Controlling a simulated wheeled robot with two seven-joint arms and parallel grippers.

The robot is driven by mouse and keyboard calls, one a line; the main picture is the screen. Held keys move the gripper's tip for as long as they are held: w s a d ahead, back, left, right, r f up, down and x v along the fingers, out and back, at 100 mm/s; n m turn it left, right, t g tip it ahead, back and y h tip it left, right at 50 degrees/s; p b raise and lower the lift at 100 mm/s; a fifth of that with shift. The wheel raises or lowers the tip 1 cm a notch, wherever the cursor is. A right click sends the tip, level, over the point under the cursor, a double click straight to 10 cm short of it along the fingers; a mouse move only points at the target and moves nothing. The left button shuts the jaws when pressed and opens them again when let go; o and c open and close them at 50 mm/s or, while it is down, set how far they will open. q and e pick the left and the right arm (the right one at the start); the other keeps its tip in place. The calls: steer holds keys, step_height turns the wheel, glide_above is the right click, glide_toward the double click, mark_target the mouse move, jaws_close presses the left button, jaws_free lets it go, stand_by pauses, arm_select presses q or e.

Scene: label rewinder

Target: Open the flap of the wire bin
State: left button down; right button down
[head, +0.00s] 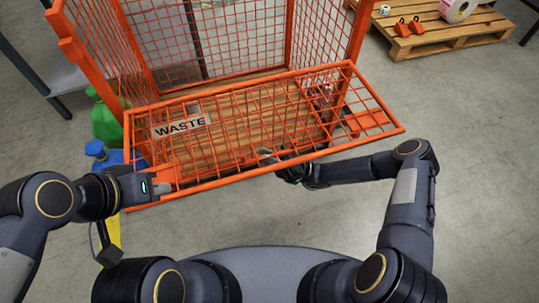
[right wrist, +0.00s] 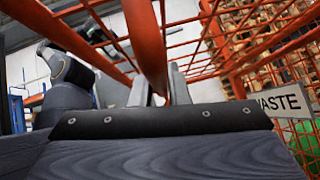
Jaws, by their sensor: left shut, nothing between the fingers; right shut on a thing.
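The orange wire bin (head: 238,72) stands in front of me, its wire walls at the back. Its mesh flap (head: 248,112) with a "WASTE" sign (head: 181,126) is tilted out toward me; its exact angle is hard to judge. My right gripper (head: 283,163) is shut on the flap's near rail, right of its middle. In the right wrist view an orange bar (right wrist: 148,45) runs between the fingers (right wrist: 160,88), and the sign (right wrist: 281,103) shows at right. My left gripper (head: 160,188) is shut and empty by an orange plate at the flap's near left corner; contact is unclear.
The floor at right is clear.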

mark_target(269, 148)
step_height(269, 148, up, 5)
steer(key=m+t+p, duration=0.3)
steer(key=m+p, duration=0.1)
steer(key=shift+d+f+t, duration=0.1)
steer(key=shift+t, duration=0.3)
steer(key=c, duration=1.4)
jaws_free()
steer(key=shift+f, duration=0.1)
steer(key=b+v, duration=0.1)
steer(key=v, duration=0.7)
steer(key=shift+s, duration=0.1)
